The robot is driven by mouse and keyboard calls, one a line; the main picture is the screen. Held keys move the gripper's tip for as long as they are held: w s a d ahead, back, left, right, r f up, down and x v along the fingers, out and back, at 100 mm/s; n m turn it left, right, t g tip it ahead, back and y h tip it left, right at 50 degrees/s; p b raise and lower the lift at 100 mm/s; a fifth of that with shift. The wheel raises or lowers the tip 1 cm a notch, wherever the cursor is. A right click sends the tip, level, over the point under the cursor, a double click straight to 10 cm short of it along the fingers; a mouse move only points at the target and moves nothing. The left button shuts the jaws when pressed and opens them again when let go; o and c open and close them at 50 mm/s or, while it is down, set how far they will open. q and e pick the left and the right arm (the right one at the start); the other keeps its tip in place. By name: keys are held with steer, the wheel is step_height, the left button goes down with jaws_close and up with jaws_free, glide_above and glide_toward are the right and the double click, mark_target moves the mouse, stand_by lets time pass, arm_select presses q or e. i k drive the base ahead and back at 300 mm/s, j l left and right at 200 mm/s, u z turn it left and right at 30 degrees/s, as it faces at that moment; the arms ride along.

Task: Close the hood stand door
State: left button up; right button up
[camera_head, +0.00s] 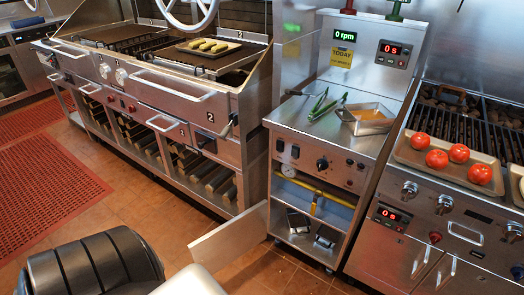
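The hood stand door (229,236) is a flat light-grey panel at the lower middle. It stands swung open, sticking out to the left from the lower left edge of the steel stand (290,152). The stand's lower compartment is exposed, showing a yellow pipe (313,190) and dark items on its floor. A white rounded part and a black ribbed part, which look like my own body, fill the bottom left; the white one is close to the door's lower left end in the picture. Neither of my grippers is in view.
A long grill range (160,104) stands left of the stand, and a grill with a tray of tomatoes (436,160) stands right. Green tongs (327,104) and a steel pan (367,118) are on the stand's top. The tiled floor (140,205) is open; red mats (45,185) lie left.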

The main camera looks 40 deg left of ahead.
mark_target(215, 250)
steer(key=j+z, duration=0.4)
steer(key=k+j+z, duration=0.1)
steer(key=j+z, duration=0.25)
steer(key=k+j+z, duration=0.15)
steer(key=j+z, duration=0.25)
steer(key=k+j, duration=0.2)
steer(key=j, duration=0.2)
steer(key=k+j, duration=0.15)
steer(key=j, duration=0.25)
steer(key=k+j, duration=0.2)
steer(key=j, duration=0.25)
steer(key=k+j, duration=0.2)
steer(key=j, duration=0.2)
steer(key=k+j, duration=0.15)
steer(key=j, duration=0.25)
steer(key=k+j, duration=0.2)
steer(key=j, duration=0.2)
steer(key=k+j, duration=0.15)
steer(key=j, duration=0.25)
steer(key=k+j, duration=0.2)
steer(key=j, duration=0.2)
